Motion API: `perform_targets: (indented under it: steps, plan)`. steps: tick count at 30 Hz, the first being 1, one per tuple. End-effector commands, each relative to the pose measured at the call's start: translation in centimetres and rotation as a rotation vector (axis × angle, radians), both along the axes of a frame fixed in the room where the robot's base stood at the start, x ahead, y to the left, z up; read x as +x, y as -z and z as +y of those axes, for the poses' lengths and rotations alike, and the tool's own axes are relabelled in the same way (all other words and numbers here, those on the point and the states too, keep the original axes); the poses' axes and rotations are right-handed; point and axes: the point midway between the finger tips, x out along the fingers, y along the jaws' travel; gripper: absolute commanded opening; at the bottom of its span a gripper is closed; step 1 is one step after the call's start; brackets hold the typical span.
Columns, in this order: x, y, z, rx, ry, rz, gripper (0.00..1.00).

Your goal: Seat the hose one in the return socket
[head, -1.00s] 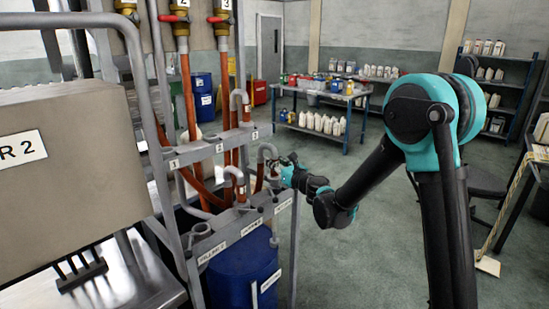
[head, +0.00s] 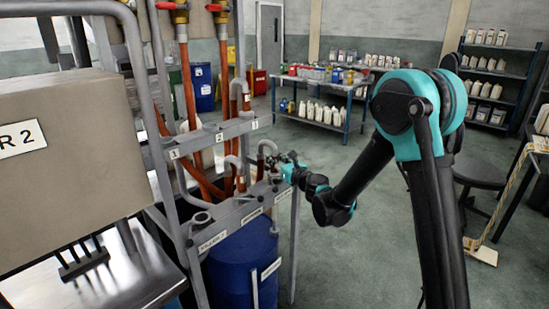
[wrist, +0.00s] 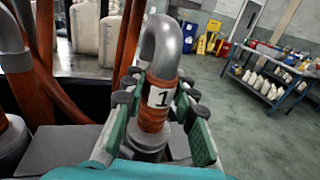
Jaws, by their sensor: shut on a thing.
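Hose one (wrist: 165,50) has a grey hooked pipe end, an orange collar and a white "1" tag. My gripper (wrist: 160,97) is shut on it, with a teal finger on each side of the collar. In the head view, my gripper (head: 288,170) holds hose one (head: 266,147) upright at the right end of the lower rail (head: 232,220). A grey round part (wrist: 148,142) shows beneath the collar in the wrist view. I cannot tell whether it is socket or hose end, or how deep the hose sits. The rail labels are too small to read surely.
Another hooked hose (head: 236,163) stands left of hose one. An open grey ring (head: 200,218) is at the rail's left end. The upper rail (head: 215,138) carries number tags. A blue drum (head: 240,262) stands below.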

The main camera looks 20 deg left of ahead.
Motion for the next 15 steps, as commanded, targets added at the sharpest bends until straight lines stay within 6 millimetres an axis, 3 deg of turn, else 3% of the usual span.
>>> perform_targets:
  steps: [7,8,13,15]
  plan:
    - [0.0,0.01,0.0,0.0,0.0,0.0,0.0]
    - [0.0,0.01,0.0,0.0,0.0,0.0,0.3]
    - [0.0,0.01,0.0,0.0,0.0,0.0,0.51]
    - [0.0,0.01,0.0,0.0,0.0,0.0,0.51]
